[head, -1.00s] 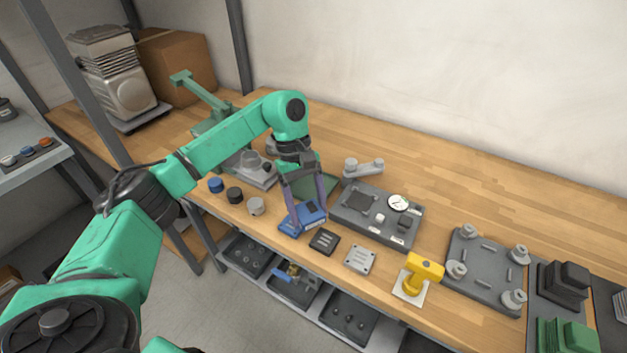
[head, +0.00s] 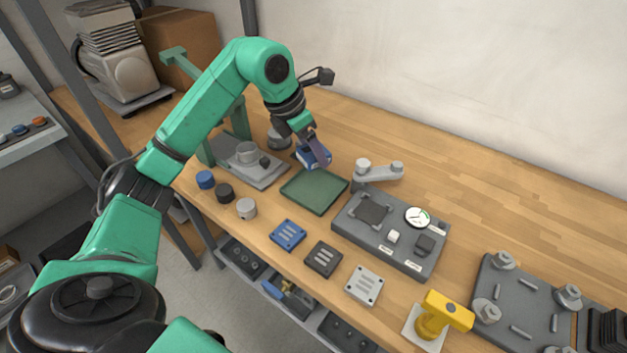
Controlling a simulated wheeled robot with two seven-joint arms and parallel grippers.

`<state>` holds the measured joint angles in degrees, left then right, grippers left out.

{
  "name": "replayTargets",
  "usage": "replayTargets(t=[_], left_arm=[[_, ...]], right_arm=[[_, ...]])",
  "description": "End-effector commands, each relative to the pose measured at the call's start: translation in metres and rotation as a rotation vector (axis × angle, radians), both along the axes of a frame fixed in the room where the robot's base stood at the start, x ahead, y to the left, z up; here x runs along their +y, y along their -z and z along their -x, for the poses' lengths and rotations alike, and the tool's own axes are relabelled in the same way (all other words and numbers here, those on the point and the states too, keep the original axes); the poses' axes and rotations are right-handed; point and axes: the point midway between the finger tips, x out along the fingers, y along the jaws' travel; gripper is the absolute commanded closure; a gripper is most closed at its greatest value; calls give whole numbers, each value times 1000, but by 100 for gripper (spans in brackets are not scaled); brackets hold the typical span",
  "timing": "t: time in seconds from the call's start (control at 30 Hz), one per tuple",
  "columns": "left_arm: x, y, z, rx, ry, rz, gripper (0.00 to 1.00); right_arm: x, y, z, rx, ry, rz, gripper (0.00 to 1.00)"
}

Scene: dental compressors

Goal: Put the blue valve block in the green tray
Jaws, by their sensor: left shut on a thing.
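My left gripper (head: 317,148) is shut on a blue valve block (head: 311,158) with a pale patch on it. The fingers hide part of the block. It appears held in the air by the far edge of the green tray (head: 314,192). The tray lies flat on the bench and looks empty. A second blue piece, a flat slotted plate (head: 288,235), lies on the bench in front of the tray. My right gripper is out of view.
A grey gauge panel (head: 390,228) and a grey lever part (head: 379,172) stand right of the tray. A grey fixture (head: 245,160) and several round caps are on its left. Black (head: 323,259) and white (head: 363,285) plates lie in front. The bench's back right is clear.

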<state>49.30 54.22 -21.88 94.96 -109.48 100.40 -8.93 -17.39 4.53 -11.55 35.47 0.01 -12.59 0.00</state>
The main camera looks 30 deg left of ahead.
Motion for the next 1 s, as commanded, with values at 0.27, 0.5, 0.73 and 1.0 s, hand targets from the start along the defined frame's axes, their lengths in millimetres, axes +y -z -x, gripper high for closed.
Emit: replayTargets(t=[0.27, 0.5, 0.73, 1.0], left_arm=[[-1, 61, 1, 3, 3, 1, 97], [-1, 89, 0, -3, 2, 2, 97], [-1, 92, 0, -2, 3, 1, 97], [-1, 91, 0, -1, 2, 1, 0]], right_arm=[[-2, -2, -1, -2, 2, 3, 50], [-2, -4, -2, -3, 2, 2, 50], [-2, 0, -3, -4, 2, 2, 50], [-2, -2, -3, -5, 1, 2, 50]])
